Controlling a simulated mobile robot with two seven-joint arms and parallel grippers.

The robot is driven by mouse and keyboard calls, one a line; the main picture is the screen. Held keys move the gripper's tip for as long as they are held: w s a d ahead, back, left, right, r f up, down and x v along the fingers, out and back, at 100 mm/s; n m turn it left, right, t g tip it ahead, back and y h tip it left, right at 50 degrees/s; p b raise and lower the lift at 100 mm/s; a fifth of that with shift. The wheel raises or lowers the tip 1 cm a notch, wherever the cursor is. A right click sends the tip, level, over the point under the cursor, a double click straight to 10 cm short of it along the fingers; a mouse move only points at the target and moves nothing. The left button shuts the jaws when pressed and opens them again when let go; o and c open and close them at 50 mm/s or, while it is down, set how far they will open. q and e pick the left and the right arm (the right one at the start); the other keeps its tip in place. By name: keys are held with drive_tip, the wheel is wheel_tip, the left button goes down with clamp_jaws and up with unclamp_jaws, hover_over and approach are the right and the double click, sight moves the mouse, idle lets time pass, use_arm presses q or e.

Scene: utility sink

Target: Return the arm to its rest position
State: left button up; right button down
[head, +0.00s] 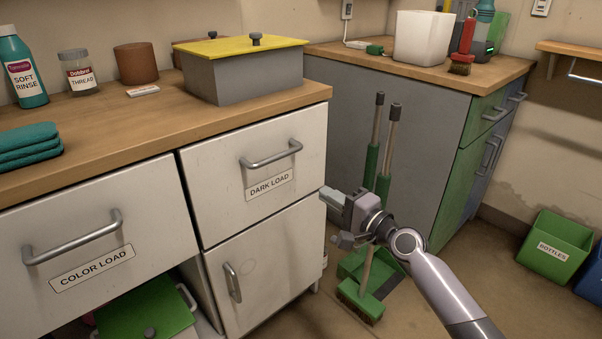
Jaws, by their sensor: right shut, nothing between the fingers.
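My right gripper (333,215) is at the centre right of the head view, on the arm that comes in from the lower right. It is shut and empty. Its fingertips point left, close to the right edge of the white cabinet's DARK LOAD drawer (262,165); I cannot tell whether they touch it. The drawer looks closed, and its handle (270,155) is up and left of the gripper. My left gripper is not in view.
A broom and dustpan (367,297) stand behind my right arm. The COLOR LOAD drawer (90,245) is at the left. A grey box with a yellow lid (240,46) sits on the wooden counter. A green BOTTLES bin (556,248) stands at the right, with open floor before it.

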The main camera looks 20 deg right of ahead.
drive_tip(key=s+a+f+n+g+h, duration=0.1)
drive_tip(key=s+a+f+n+g, duration=0.1)
drive_tip(key=s+a+f+n, duration=0.35)
drive_tip(key=s+a+f+n+g, duration=0.1)
drive_tip(key=s+a+f+n, duration=0.2)
drive_tip(key=s+n, duration=0.55)
drive_tip(key=s+a+f+n+g+h, duration=0.1)
drive_tip(key=s+a+f+n+g, duration=0.25)
drive_tip(key=s, duration=0.65)
use_arm(q)
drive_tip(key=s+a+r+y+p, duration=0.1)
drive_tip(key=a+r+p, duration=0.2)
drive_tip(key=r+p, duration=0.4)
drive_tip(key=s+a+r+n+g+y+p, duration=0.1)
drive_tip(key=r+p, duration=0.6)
drive_tip(key=p, duration=1.1)
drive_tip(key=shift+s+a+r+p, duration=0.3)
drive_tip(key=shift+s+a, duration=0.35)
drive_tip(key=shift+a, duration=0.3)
use_arm(e)
drive_tip(key=s+d+r+h, duration=0.1)
drive_tip(key=s+d+r, duration=0.1)
drive_tip(key=r, duration=0.5)
drive_tip(key=s+d+r+m+h, duration=0.1)
drive_tip(key=s+d+r, duration=0.1)
drive_tip(key=r, duration=0.4)
drive_tip(key=shift+d+r, duration=0.35)
drive_tip(key=shift+d, duration=0.1)
